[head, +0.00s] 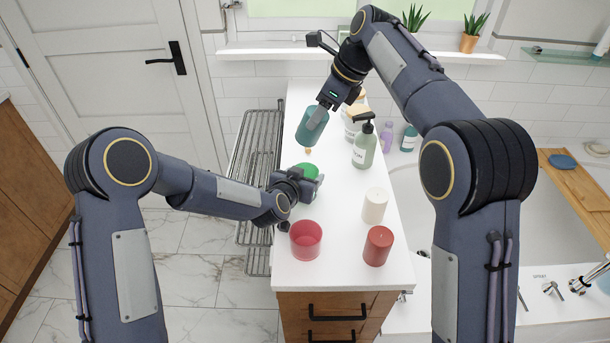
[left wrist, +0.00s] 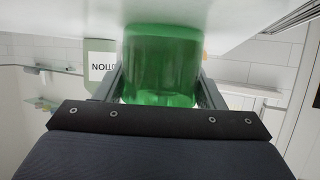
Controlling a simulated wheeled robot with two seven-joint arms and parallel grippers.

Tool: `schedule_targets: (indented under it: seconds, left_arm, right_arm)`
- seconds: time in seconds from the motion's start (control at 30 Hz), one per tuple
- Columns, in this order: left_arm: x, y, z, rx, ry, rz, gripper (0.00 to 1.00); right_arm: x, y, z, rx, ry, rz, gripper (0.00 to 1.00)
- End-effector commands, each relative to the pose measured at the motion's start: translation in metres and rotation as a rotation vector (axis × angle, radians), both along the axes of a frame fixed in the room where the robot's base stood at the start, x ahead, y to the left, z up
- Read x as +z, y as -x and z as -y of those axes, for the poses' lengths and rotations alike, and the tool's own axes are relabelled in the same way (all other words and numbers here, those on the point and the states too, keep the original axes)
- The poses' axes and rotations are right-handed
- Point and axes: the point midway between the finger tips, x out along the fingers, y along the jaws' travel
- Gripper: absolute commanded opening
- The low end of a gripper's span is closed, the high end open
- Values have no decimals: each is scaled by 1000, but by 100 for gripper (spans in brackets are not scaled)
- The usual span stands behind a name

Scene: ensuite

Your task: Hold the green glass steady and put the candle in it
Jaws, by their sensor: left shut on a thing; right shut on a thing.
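The green glass (head: 306,170) stands on the white counter, partly hidden by my left gripper (head: 309,182). My left gripper is shut on it; in the left wrist view the glass (left wrist: 162,65) sits between the two fingers. My right gripper (head: 320,112) is shut on a teal cylinder, which looks like the candle (head: 308,131). It holds this candle tilted, above and slightly beyond the green glass, apart from it. A small tan bit shows just under the candle; I cannot tell whether it belongs to it.
A red glass (head: 305,241), a red candle (head: 378,246) and a white candle (head: 374,206) stand on the near counter (head: 340,262). A green pump bottle (head: 363,146) and jars stand farther back, right of the candle. A wire rack (head: 257,150) is at the left; a bathtub is at the right.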

Motion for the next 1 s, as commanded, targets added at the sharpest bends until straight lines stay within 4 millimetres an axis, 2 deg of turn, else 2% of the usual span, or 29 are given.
schedule_targets:
  seconds: [0.17, 1.0]
  left_arm:
    - [0, 0, 0, 0, 0, 0, 38]
    - [1, 0, 0, 0, 0, 1, 38]
  right_arm:
    - [-5, 0, 0, 0, 0, -1, 22]
    - [-64, 0, 0, -1, -1, 0, 22]
